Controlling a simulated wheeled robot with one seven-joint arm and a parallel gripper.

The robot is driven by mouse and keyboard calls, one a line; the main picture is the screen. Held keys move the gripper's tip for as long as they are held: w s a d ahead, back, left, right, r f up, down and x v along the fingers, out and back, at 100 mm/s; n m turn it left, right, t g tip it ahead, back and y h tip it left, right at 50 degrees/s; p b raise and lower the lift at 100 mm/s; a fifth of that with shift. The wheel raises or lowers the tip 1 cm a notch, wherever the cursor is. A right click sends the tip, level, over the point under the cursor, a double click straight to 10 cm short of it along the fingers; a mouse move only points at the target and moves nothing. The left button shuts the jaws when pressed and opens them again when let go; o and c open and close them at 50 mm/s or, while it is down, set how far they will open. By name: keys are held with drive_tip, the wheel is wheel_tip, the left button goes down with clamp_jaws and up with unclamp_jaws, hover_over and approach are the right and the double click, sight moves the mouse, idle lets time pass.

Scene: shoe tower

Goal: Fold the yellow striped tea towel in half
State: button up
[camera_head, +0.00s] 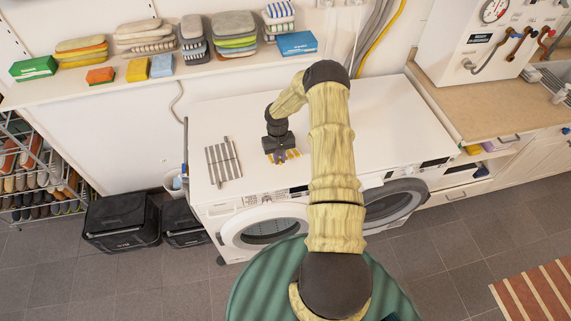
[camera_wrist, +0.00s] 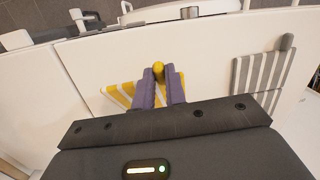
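The yellow striped tea towel (camera_head: 293,155) lies on the white machine top in the head view, mostly hidden under my gripper (camera_head: 280,153). In the wrist view, yellow and white stripes of the towel (camera_wrist: 122,94) show left of my fingers, and a little to their right. A rounded yellow end piece of it stands between the purple fingertips (camera_wrist: 159,74). The fingers are close together, one on each side of this piece, and appear shut on it. The towel's part behind the fingers and gripper body is hidden.
A grey striped towel (camera_head: 223,162) with a dark grey end piece lies flat to the left; it shows at right in the wrist view (camera_wrist: 262,72). Folded cloths and boxes stand on the back shelf (camera_head: 190,72). The machine top (camera_head: 385,120) right of my arm is clear.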

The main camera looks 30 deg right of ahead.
drive_tip(key=shift+w+r+g, duration=0.25)
drive_tip(key=shift+r+g, duration=0.15)
drive_tip(key=shift+r, duration=0.6)
drive_tip(key=o, duration=1.4)
drive_tip(key=shift+c, duration=0.2)
drive_tip(key=shift+r, duration=0.1)
wheel_tip(320, 180, up, 7)
drive_tip(key=p, duration=0.3)
idle(0.4)
